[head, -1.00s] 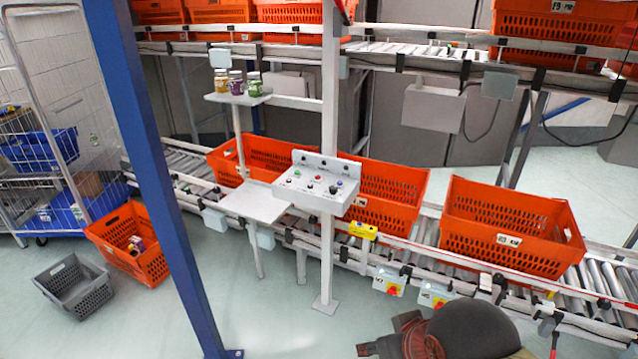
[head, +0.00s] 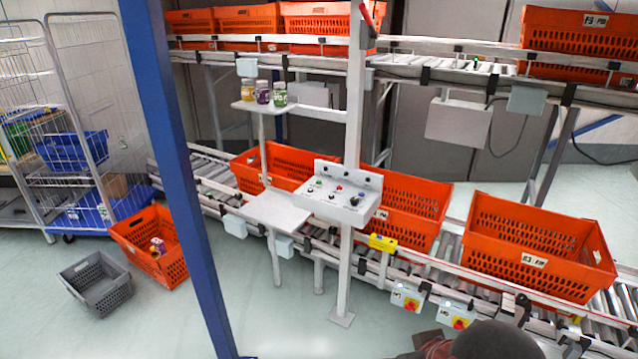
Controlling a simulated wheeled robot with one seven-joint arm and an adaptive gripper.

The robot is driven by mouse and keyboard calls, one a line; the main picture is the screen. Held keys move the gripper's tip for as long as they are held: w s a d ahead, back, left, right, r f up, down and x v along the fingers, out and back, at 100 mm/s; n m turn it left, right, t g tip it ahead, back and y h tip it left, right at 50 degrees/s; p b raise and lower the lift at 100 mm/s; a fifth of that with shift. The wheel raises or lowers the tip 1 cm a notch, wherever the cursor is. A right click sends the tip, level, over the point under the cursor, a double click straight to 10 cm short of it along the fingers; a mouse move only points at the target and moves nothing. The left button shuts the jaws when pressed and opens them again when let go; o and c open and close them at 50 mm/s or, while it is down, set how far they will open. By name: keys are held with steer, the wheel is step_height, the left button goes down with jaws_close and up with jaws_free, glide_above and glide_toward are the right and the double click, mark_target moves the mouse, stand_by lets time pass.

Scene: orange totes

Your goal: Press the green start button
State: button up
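The control box (head: 337,205) is a pale grey panel with a sloped top, fixed to a white post in the middle of the head view. The green button (head: 319,183) is small and sits at the upper left of its face. A red button (head: 339,187) is to its right, with several dark and blue controls around them. My arm shows as a dark rounded part at the bottom right, well below and to the right of the box. My gripper's fingertips cannot be made out, so its opening is hidden.
A small grey shelf (head: 275,211) is left of the box, and jars (head: 263,93) stand on a higher shelf. Orange totes (head: 538,247) sit on the roller conveyor behind. A blue post (head: 183,180) rises at left. A grey crate (head: 95,284) and orange tote (head: 152,246) are on the floor.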

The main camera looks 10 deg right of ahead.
steer(key=shift+c, duration=1.2)
jaws_close()
stand_by(0.4)
